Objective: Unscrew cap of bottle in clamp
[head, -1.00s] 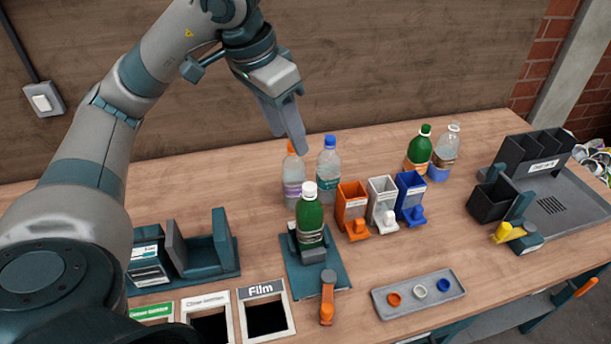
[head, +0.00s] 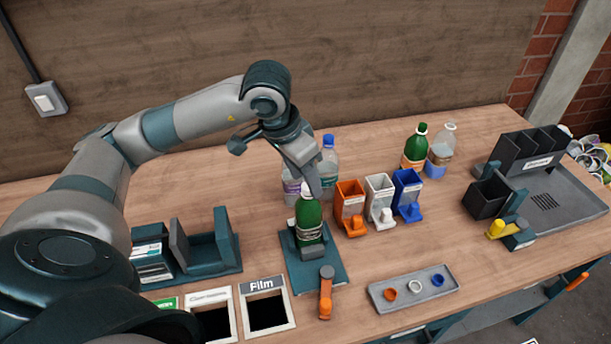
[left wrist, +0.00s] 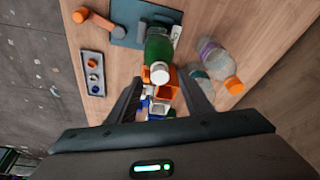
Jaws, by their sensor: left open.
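A green bottle (head: 309,222) stands upright in the teal clamp (head: 332,264), which has an orange handle. Its white cap (head: 308,188) is on, partly covered by my left gripper in the head view. My left gripper (head: 313,192) is open, tilted downward just above and beside the cap. In the left wrist view the green bottle (left wrist: 158,46) and white cap (left wrist: 160,73) appear between and beyond the two fingers (left wrist: 166,92), with nothing held. Whether a finger touches the cap cannot be told. My right gripper is not in view.
A blue-capped bottle (head: 329,160) and an orange-capped bottle (left wrist: 217,62) stand close behind the clamp. Orange (head: 350,200), white (head: 380,196) and blue (head: 408,190) bins stand to its right. A grey tray (head: 416,302) holds three caps. Bare table lies between tray and bins.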

